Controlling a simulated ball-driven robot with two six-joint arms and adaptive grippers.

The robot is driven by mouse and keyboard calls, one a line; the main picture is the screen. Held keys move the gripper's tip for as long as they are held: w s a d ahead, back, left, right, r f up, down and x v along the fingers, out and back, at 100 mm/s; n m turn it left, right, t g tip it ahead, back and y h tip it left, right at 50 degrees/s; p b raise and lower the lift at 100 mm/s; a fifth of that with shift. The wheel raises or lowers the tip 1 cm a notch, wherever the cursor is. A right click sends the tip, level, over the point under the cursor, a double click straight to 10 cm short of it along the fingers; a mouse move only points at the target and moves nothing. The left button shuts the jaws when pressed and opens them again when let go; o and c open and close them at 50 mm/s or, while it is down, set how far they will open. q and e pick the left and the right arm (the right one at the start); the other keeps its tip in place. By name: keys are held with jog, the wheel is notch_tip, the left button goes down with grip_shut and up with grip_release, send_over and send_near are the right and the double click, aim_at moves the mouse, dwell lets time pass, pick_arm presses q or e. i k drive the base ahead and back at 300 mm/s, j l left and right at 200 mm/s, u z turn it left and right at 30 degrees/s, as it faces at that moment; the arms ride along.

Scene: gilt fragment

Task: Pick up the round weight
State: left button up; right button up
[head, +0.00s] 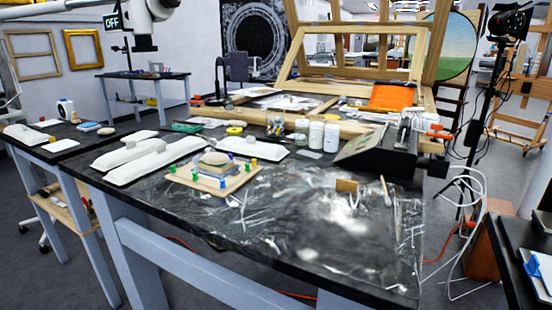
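A small wooden board (240,183) with several coloured pegs around its edge lies on the near table, left of the middle. A low layered stack (209,170) sits on it between the pegs. On top of the stack rests a flat, rounded, beige piece (215,158); it may be the round weight, but it is too small to tell. Neither of my grippers shows in the head view.
White padded trays (155,160) lie left of the board. Several white jars (316,134) stand behind it. A dark sloped box (376,151) stands at the back right. Crumpled clear film (300,205) covers the front of the dark tabletop, with a small brown block (346,186) on it.

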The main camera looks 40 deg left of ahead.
aim_at(213, 159)
jog(key=u, duration=1.7)
jog(key=j, duration=0.3)
jog(key=i+z, duration=0.05)
jog(key=i, duration=0.05)
